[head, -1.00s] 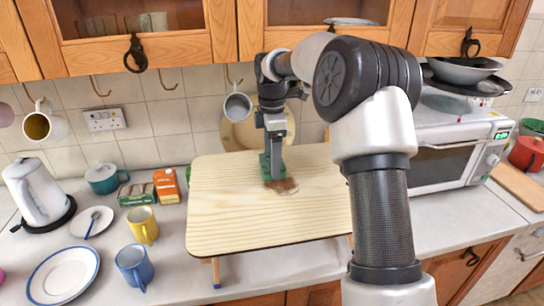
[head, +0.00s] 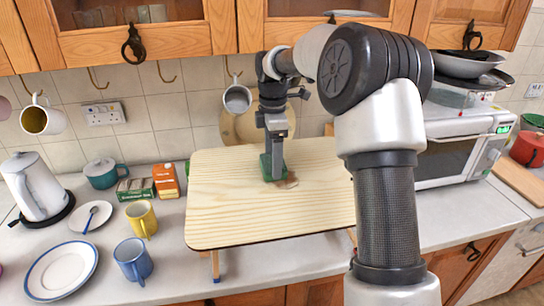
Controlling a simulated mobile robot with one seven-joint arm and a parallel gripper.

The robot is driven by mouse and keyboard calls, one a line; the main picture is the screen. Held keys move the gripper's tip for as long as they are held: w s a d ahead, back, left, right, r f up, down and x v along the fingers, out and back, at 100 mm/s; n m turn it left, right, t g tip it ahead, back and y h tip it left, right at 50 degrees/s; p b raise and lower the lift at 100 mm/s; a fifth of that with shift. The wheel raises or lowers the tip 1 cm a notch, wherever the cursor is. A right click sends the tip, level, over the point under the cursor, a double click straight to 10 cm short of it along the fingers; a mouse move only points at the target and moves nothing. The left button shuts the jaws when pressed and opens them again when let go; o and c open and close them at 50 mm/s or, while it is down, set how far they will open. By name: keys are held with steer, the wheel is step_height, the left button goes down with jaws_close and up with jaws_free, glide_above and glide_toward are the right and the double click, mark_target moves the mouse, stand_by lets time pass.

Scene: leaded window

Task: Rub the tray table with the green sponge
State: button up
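The tray table (head: 235,215) is a pale wooden board on short legs, standing on the counter. A brown stain (head: 290,183) shows on its top, just right of the sponge. The green sponge (head: 266,169) is at my gripper (head: 273,168), low at the board's surface by the stain. My gripper points down and appears shut on the sponge. The finger tips and the sponge's underside are hidden, so exact contact with the board is hard to tell.
A kettle (head: 36,188), yellow mug (head: 141,218), blue mug (head: 133,261) and plate (head: 62,271) stand left. An orange box (head: 166,181) is near the board's left edge. A microwave (head: 450,150) stands right. A hanging mug (head: 237,98) is behind my arm.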

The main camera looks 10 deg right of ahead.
steer(key=shift+s+r+b, duration=0.1)
steer(key=shift+s+b, duration=0.2)
steer(key=shift+s, duration=0.75)
steer(key=shift+s+b, duration=0.5)
steer(key=shift+s, duration=0.35)
steer(key=shift+s+f+b, duration=0.2)
steer(key=shift+s+b, duration=0.5)
steer(key=shift+s, duration=2.05)
steer(key=shift+r, duration=0.15)
steer(key=shift+p, duration=0.4)
